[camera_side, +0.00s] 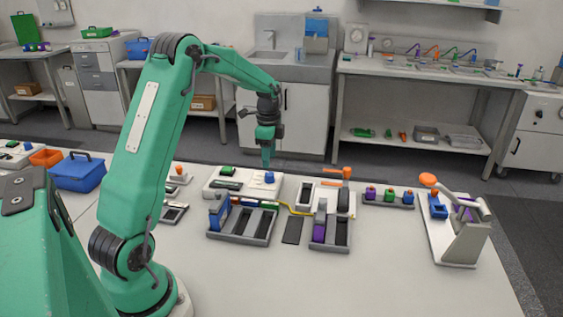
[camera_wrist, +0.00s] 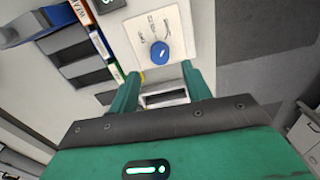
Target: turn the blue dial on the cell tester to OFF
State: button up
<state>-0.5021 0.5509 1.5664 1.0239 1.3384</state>
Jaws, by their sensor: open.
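The cell tester (camera_side: 243,187) is a white box on the bench, with a green part at its left and the blue dial (camera_side: 269,177) at its right. In the wrist view the blue dial (camera_wrist: 159,51) sits on a white panel (camera_wrist: 180,25), with small dark markings along its upper side that are too small to read. A pale pointer mark shows on the dial. My gripper (camera_side: 267,160) hangs pointing down, above the dial and apart from it. In the wrist view my gripper (camera_wrist: 160,70) has its two green fingers spread, with nothing between them.
A grey tray with slots (camera_side: 243,226) stands in front of the tester. A slotted holder with an orange lever (camera_side: 334,175) stands to the right. A rack of coloured knobs (camera_side: 388,197) and a lever press (camera_side: 465,230) are further right. The bench front is clear.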

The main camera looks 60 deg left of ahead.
aim_at(270, 173)
jog(key=shift+f, duration=2.8)
jog(key=c, duration=1)
